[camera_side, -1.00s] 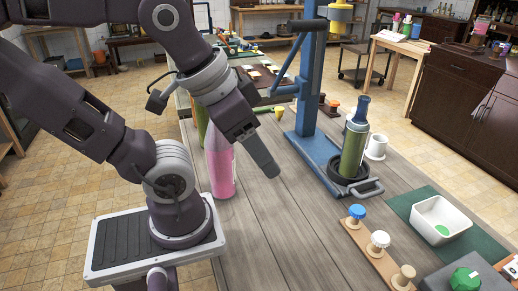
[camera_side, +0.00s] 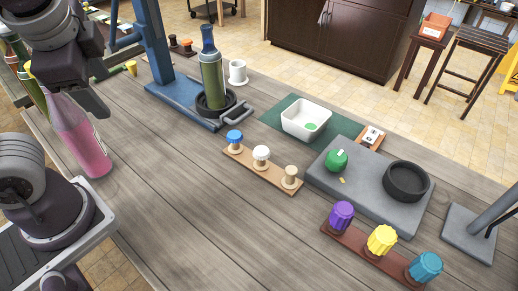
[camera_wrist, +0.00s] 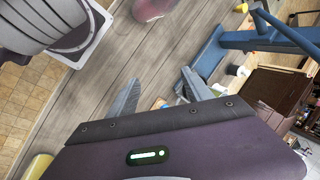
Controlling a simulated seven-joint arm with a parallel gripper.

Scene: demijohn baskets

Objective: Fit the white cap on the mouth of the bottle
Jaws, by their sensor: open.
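The white cap (camera_side: 261,153) sits on the middle peg of a small wooden strip (camera_side: 262,172), between a blue cap (camera_side: 234,137) and a beige one (camera_side: 290,173). A green bottle (camera_side: 211,85) with a dark blue neck stands upright in a black ring on the base of a blue stand. No white cap is on its mouth. My gripper (camera_side: 98,88) is at the upper left, near the pink bottle (camera_side: 80,140) and well left of the white cap. In the wrist view its two fingers (camera_wrist: 163,92) are apart with nothing between them.
The blue stand (camera_side: 153,45) rises left of the green bottle; a white mug (camera_side: 237,72) is behind it. A white bin (camera_side: 306,118) stands on a green mat. A grey slab (camera_side: 350,190) holds a green knob and black ring. Purple, yellow and teal caps line the front right. The middle-left tabletop is clear.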

